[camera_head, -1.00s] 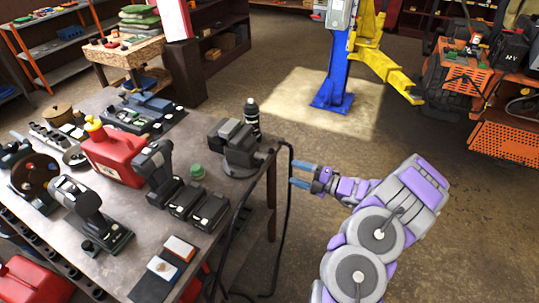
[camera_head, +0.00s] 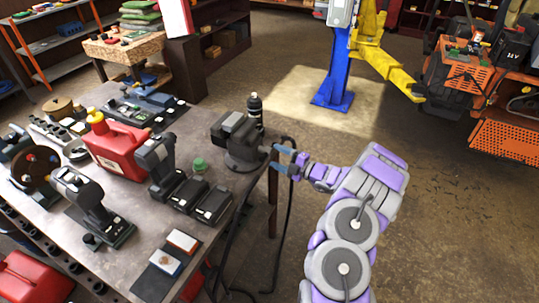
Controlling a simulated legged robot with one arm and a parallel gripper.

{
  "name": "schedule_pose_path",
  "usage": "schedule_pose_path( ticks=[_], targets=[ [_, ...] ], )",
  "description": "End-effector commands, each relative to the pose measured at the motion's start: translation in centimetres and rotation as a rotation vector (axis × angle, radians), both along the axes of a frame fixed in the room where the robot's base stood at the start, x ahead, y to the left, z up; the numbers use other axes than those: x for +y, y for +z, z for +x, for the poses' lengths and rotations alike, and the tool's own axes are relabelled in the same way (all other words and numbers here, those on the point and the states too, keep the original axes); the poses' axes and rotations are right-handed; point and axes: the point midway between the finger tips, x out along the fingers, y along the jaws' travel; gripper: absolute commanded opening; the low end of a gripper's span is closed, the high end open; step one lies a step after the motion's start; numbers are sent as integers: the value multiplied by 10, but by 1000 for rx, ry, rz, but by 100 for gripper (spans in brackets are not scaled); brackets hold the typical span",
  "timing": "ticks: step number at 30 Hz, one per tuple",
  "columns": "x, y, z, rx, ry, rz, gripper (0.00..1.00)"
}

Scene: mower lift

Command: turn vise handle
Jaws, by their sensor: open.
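The dark grey vise (camera_head: 240,140) is mounted at the right corner of the workbench (camera_head: 140,205). Its handle is hard to make out against the bench edge and my fingers. My gripper (camera_head: 282,158) has blue fingers pointing left, just right of the vise's front end. The fingers are apart, one above the other, and their tips are close to the vise front. I cannot tell whether they touch the handle or lie around it. My purple and grey arm reaches in from the lower right.
A black bottle (camera_head: 255,107) stands behind the vise. A black cable (camera_head: 290,200) hangs by the bench edge, near my gripper. Battery packs (camera_head: 212,203), a green cap (camera_head: 199,165) and a red fuel can (camera_head: 118,148) lie on the bench. The floor to the right is open.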

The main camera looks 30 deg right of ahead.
Motion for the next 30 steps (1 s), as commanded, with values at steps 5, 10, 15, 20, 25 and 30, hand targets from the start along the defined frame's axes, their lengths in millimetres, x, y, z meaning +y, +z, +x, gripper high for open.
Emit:
schedule_pose_path(
  ticks=[5, 10, 15, 20, 25, 30],
  targets=[
    [11, -2, 24, -1, 2, 1, 67],
    [17, -1, 36, -1, 1, 4, 67],
    [19, -1, 39, -1, 0, 5, 67],
    [21, 0, 39, -1, 0, 2, 67],
    [22, 0, 39, -1, 0, 2, 52],
    [20, -1, 38, 0, 0, 4, 36]
  ],
)
